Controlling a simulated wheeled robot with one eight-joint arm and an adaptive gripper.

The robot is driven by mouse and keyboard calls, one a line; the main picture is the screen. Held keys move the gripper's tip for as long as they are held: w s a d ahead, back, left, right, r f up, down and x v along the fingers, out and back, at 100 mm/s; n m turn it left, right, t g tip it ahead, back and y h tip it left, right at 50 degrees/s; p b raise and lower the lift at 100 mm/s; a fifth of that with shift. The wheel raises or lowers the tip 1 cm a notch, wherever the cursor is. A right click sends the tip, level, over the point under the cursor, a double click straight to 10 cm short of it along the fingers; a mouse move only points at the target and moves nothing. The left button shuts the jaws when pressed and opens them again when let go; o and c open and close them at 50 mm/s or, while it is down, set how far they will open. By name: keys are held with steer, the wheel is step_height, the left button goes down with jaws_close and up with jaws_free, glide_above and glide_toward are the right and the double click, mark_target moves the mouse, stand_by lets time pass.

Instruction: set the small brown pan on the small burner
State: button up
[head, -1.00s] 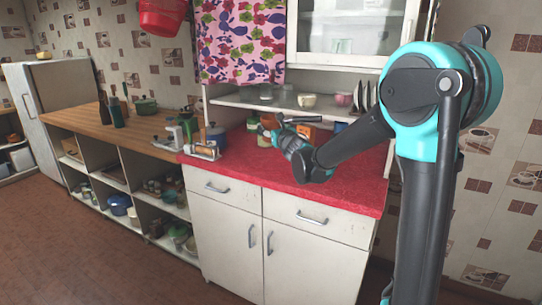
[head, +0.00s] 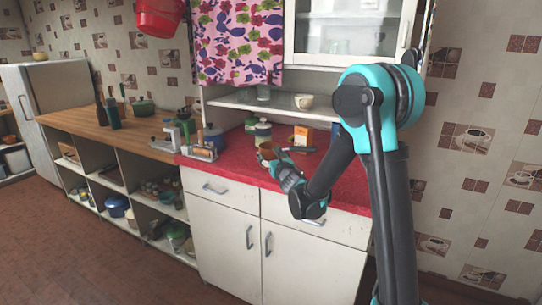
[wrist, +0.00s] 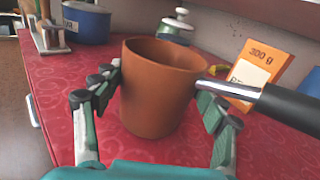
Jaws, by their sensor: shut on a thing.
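The small brown pan (wrist: 155,95) is in the wrist view, upright, between the two fingers of my gripper (wrist: 160,88). The fingers press on its left and right sides. Its black handle (wrist: 290,108) with a shiny metal collar points to the right. In the head view the pan (head: 266,151) shows small at the end of my gripper (head: 274,160), above the red counter. I cannot tell from these frames whether its base touches the counter. I cannot make out the small burner in either view.
The red counter (head: 232,172) holds a blue pot (head: 213,138), a lidded jar (head: 263,131) and an orange box (head: 303,137). A white shelf (head: 275,107) hangs above. A wooden counter (head: 130,138) to the left carries bottles and a green pot (head: 144,107).

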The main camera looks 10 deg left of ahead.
steer(key=shift+f, duration=0.1)
steer(key=o, duration=1.8)
